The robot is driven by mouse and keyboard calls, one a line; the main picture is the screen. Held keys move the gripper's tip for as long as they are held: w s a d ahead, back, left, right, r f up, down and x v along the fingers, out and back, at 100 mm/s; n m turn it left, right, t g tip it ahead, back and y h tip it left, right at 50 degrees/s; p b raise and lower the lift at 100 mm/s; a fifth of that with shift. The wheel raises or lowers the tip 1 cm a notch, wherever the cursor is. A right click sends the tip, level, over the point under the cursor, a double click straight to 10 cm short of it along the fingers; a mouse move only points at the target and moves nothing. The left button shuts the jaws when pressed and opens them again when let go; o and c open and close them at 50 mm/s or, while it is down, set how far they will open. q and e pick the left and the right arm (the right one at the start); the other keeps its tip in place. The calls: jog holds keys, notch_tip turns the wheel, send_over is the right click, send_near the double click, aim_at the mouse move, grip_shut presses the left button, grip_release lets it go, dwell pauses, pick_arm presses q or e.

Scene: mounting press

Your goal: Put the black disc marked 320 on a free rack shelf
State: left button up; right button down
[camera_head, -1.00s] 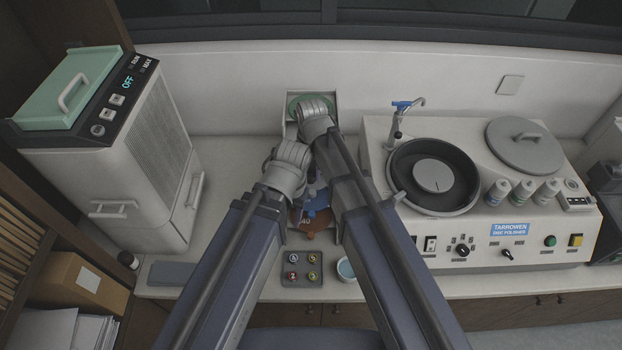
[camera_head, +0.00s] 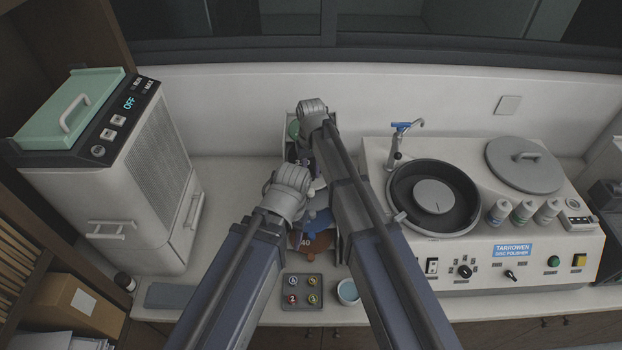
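The rack (camera_head: 342,245) stands on the counter between my arms, and much of it is hidden by them. A brown disc with a partly covered number ending in 40 (camera_head: 318,245) sits at its front, with a blue disc (camera_head: 321,226) behind it. I cannot make out a 320 marking on any disc. My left gripper (camera_head: 296,226) points down at the rack's front left, its fingertips too small to read. My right gripper (camera_head: 304,158) is over the rack's back part, mostly hidden by its own arm.
The disc polisher (camera_head: 390,160) with its black bowl (camera_head: 465,205) stands close on the right. The mounting press (camera_head: 100,195), showing OFF, stands left. Counter is free between press and rack.

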aim_at(311, 166)
jog(key=w, duration=0.4)
jog(key=shift+w, duration=0.15)
jog(key=shift+f+b, duration=0.8)
jog(key=shift+f, duration=0.05)
jog(key=shift+f, duration=0.1)
jog(key=c, duration=0.6)
grip_release()
jog(key=shift+o, duration=0.2)
notch_tip(311, 166, up, 8)
jog(key=p, duration=0.7)
jog(key=shift+p, duration=0.35)
jog(key=shift+f, duration=0.1)
